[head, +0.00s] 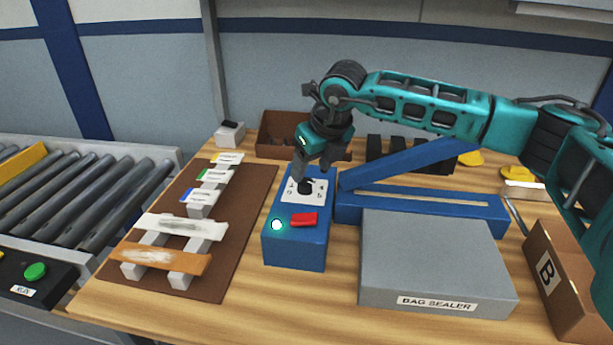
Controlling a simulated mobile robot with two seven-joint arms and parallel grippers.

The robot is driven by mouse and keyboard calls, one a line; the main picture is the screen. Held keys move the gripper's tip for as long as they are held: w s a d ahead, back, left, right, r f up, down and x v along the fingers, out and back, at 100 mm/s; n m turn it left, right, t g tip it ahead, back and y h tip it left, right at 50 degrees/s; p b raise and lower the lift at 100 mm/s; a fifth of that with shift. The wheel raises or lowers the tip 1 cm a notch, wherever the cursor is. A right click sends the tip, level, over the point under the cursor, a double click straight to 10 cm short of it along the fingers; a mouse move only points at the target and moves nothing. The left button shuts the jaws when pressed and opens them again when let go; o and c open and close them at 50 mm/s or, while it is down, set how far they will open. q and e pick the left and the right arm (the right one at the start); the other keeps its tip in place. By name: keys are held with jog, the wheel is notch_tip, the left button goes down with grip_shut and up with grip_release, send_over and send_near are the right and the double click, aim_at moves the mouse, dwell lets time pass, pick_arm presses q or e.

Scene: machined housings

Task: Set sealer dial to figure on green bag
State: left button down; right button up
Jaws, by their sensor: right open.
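The dial (305,187) is a black knob on a white plate with figures, on top of a blue control box (295,248). My right gripper (313,170) is open and points down just above and behind the knob; I cannot tell whether its fingers touch it. The knob's pointer direction is too small to read. The grey bag sealer (436,265) stands to the right of the box. My left gripper is out of view.
A red switch (303,219) and a lit round lamp (277,225) sit on the blue box near the dial. The blue sealer arm (410,163) rises behind the sealer. Cardboard box B (560,275) is at right. Brown mat (243,210) and rollers (90,205) lie left.

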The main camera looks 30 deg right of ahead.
aim_at(306, 181)
jog(key=shift+x, duration=2.35)
jog(key=c, duration=1)
